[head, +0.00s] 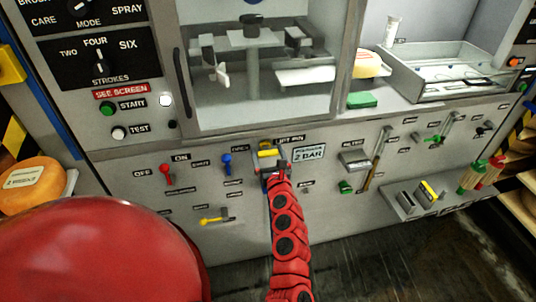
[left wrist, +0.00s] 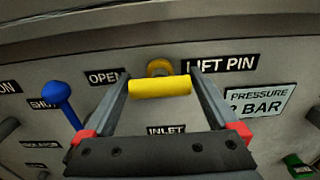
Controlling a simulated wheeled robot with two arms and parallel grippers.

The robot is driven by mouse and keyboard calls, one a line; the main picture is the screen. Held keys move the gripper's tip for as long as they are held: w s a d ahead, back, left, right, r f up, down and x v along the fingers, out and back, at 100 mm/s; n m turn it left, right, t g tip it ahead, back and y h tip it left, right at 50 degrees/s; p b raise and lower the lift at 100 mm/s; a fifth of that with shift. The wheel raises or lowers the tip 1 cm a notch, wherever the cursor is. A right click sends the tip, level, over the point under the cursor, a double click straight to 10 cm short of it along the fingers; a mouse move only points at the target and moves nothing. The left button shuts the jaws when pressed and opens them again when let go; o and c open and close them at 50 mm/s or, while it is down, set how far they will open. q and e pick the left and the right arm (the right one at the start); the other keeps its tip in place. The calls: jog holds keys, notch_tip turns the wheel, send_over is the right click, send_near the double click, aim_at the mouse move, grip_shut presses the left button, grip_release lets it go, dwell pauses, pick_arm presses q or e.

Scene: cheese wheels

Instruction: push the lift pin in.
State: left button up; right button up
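The lift pin is on the front panel under the label LIFT PIN. Its yellow crossbar (left wrist: 160,88) lies level in front of a brass collar (left wrist: 159,67) in the left wrist view. In the head view the yellow bar (head: 267,153) shows just above my left gripper (head: 271,165). The two fingers of my left gripper (left wrist: 161,80) stand apart, one at each end of the bar. I cannot tell whether they press on its ends. The pin's shaft is hidden behind the bar. My right gripper is not in view.
A blue lever (left wrist: 62,97) stands left of the gripper. The PRESSURE 2 BAR plate (head: 309,153) is to the right. A red lever (head: 166,174) and a yellow lever (head: 214,219) are farther left. A small shelf (head: 448,205) juts out at right.

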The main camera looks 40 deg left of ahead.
pick_arm(q)
jog(key=shift+b+v, duration=1.65)
jog(key=shift+v, duration=6.95)
